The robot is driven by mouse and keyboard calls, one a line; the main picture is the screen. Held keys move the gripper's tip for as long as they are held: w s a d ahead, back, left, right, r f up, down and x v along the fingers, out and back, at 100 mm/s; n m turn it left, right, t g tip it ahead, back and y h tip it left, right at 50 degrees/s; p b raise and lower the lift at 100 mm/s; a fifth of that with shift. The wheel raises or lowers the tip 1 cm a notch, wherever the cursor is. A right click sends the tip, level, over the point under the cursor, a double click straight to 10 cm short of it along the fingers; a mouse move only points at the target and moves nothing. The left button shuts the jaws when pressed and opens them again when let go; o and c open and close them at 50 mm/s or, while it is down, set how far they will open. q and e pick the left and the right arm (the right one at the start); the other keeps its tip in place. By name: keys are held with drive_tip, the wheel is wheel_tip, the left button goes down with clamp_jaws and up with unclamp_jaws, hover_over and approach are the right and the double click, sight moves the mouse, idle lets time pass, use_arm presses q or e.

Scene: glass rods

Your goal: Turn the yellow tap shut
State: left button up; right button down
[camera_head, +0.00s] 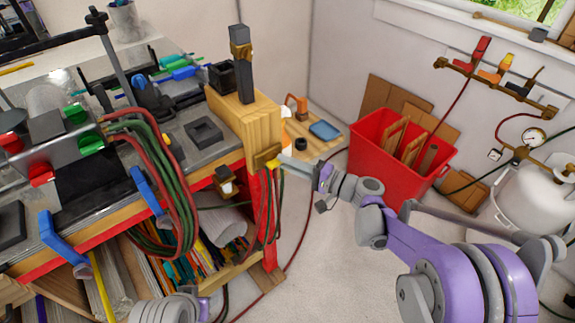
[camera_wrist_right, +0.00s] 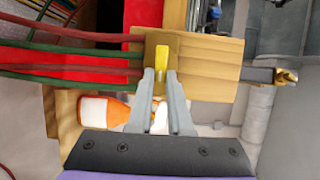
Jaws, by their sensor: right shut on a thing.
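The yellow tap (camera_head: 273,163) is a small yellow lever on a brass plate on the side of the wooden block at the bench corner. In the right wrist view the yellow lever (camera_wrist_right: 162,60) stands roughly along the fingers, in front of the brass plate (camera_wrist_right: 176,48). My right gripper (camera_head: 281,160) reaches it from the right. In the wrist view its grey fingertips (camera_wrist_right: 157,74) are close together on the lever's near end, which they partly hide. In the head view, part of my left arm shows at the bottom left, but its gripper does not.
Red and green hoses (camera_head: 165,165) hang at the bench's front. An orange bottle with a white label (camera_wrist_right: 105,108) is near my right fingers. A red bin (camera_head: 385,165) stands behind my right arm. Several wall taps (camera_head: 495,70) and a white tank (camera_head: 535,200) are at the right.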

idle(0.5)
drive_tip(key=c, duration=0.8)
unclamp_jaws()
drive_tip(key=shift+c, duration=0.2)
drive_tip(key=v, duration=1.1)
drive_tip(key=shift+b, duration=0.45)
drive_tip(key=shift+w, duration=0.1)
